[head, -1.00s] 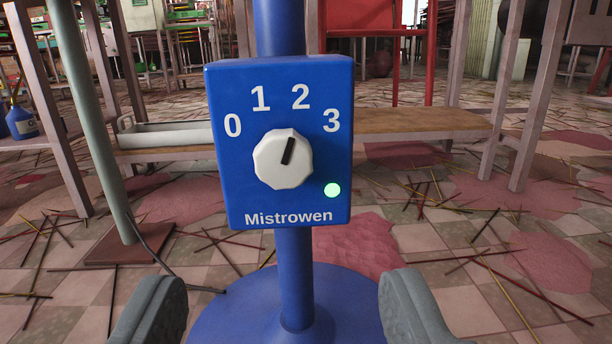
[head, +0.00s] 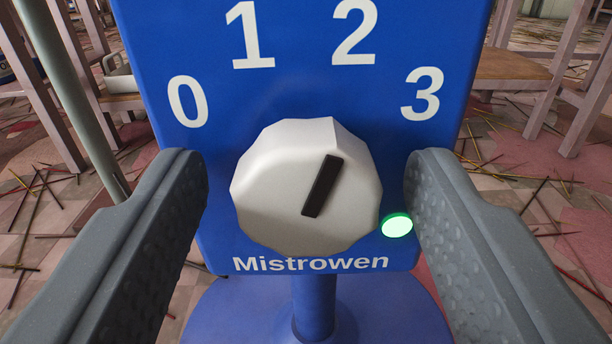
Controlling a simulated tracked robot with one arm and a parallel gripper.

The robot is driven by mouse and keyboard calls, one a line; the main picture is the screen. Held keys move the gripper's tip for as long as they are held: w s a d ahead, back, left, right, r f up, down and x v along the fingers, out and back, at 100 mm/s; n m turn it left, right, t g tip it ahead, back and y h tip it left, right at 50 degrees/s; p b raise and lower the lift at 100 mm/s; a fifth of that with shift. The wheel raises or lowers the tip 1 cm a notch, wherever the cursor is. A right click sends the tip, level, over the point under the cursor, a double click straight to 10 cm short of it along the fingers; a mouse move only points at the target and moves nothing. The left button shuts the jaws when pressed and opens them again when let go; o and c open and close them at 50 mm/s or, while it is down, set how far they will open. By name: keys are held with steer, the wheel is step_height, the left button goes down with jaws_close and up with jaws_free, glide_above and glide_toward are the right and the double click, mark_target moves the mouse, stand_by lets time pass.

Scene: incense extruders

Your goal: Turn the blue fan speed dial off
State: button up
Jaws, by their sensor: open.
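The blue fan control box (head: 300,95) fills the middle of the head view, marked 0, 1, 2, 3 and "Mistrowen". Its white faceted dial (head: 265,190) has a black pointer mark tilted up and to the right, toward the 2. A green light (head: 397,225) glows at the box's lower right. My gripper (head: 305,190) is open, with one grey finger on each side of the dial. Gaps show between the fingers and the dial, so neither appears to touch it.
The box stands on a blue post (head: 314,300) with a round blue base (head: 240,308). A grey-green pole (head: 75,100) rises at left. Wooden table legs (head: 590,100) stand behind on both sides. Thin sticks (head: 40,200) litter the tiled floor.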

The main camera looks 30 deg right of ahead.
steer(key=c, duration=1)
steer(key=shift+n, duration=0.3)
steer(key=n+p, duration=0.2)
steer(key=n, duration=0.1)
steer(key=shift+s, duration=0.1)
steer(key=n+p, duration=0.1)
steer(key=n, duration=0.4)
steer(key=shift+a, duration=0.1)
steer(key=n, duration=0.3)
steer(key=shift+n, duration=0.3)
steer(key=shift+a+f+n, duration=0.1)
steer(key=shift+a+n, duration=0.05)
steer(key=shift+n, duration=1.75)
